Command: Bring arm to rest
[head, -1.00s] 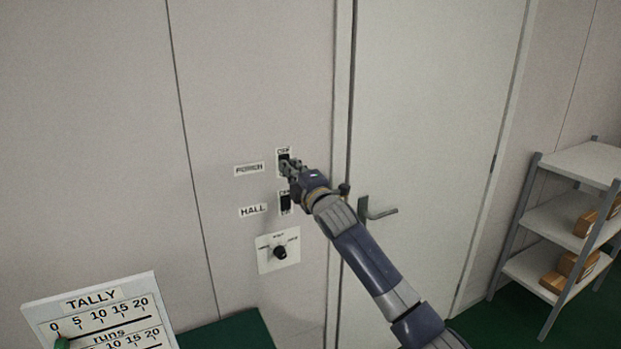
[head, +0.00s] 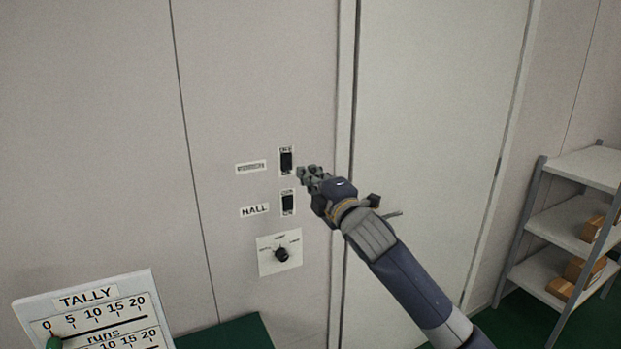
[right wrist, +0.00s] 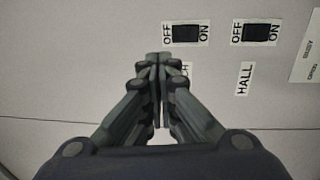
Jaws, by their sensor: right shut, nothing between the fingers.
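My right gripper (head: 308,176) is shut and empty, just right of the upper wall switch in the head view. Its closed fingers (right wrist: 158,70) also show in the right wrist view, apart from the switches there. The upper black rocker switch (head: 286,160) sits beside a small label (head: 251,167) that is partly hidden by the fingers in the wrist view. The lower switch (head: 288,203) is beside the HALL label (head: 254,210). Both switches carry OFF and ON marks in the right wrist view. My left gripper is not in view.
A rotary knob (head: 281,254) on a white plate is below the switches. A door (head: 430,110) with a lever handle (head: 393,214) is behind my right arm. A TALLY board (head: 95,318) stands at lower left. A shelf (head: 575,215) with boxes is at right.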

